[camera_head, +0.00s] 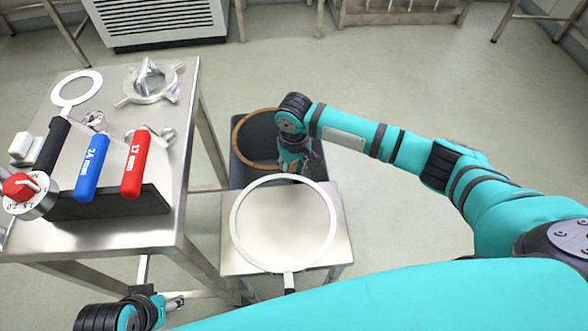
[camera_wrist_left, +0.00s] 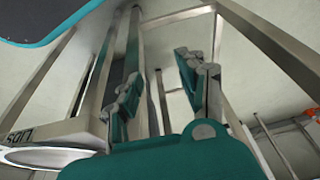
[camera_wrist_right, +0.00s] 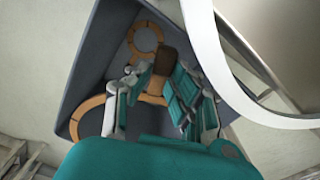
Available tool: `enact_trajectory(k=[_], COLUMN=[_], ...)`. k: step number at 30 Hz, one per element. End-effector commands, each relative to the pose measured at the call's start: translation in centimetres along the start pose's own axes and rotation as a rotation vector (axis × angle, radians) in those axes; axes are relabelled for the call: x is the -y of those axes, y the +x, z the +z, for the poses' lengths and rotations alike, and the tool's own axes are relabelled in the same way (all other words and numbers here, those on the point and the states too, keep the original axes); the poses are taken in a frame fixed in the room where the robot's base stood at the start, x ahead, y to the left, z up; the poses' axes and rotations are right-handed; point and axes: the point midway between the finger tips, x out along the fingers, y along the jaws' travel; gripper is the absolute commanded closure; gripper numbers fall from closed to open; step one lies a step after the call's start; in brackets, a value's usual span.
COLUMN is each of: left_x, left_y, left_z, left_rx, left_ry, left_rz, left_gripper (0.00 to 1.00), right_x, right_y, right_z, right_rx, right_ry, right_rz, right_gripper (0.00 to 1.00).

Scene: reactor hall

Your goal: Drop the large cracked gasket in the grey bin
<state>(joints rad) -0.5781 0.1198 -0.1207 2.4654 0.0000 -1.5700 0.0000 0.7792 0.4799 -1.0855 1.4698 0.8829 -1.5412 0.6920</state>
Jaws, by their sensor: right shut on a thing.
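The large orange-brown gasket (camera_head: 237,132) shows as a ring over the opening of the grey bin (camera_head: 240,180), partly behind my right arm. In the right wrist view, its ring (camera_wrist_right: 84,118) lies within the bin's outline, and a dark brown tab (camera_wrist_right: 168,62) shows beyond my fingers. My right gripper (camera_head: 297,168) points down at the bin and is shut on the gasket's narrow neck. My left gripper (camera_wrist_left: 162,85) is open and empty, low beside the table.
A small tan ring (camera_wrist_right: 145,38) shows inside the bin. A large white ring with a handle (camera_head: 235,225) rests on a low steel stand (camera_head: 335,215) next to the bin. The steel table (camera_head: 190,100) at left carries tools, a smaller white ring and metal fittings. Floor at right is clear.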

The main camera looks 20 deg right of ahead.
Motion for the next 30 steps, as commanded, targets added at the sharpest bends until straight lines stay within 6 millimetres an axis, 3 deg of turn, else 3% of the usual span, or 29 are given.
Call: enact_trajectory(k=[9,10,16,25,30], left_x=[0.0,0.0,0.0,0.0,-0.1], left_y=[-0.4,-0.4,-0.4,-0.1,1.6], left_z=[0.0,0.0,0.0,0.0,-0.1], left_rx=[-0.002,-0.002,-0.003,0.000,0.013], left_ry=[0.000,0.000,0.000,0.000,0.001], left_rz=[-0.001,-0.001,-0.001,0.000,0.002], left_gripper=[0.60,0.60,0.60,0.60,0.60], right_x=[0.0,0.0,0.0,0.0,0.0], right_y=[0.0,0.0,0.0,-0.1,-0.8], right_z=[0.0,0.0,0.0,0.0,0.0], right_rx=[-0.001,-0.001,-0.001,0.000,0.000], right_ry=[0.000,0.000,0.000,0.000,0.000], right_rz=[0.000,0.000,0.000,0.000,-0.001], right_gripper=[1.00,0.77,0.53,0.53,0.53])
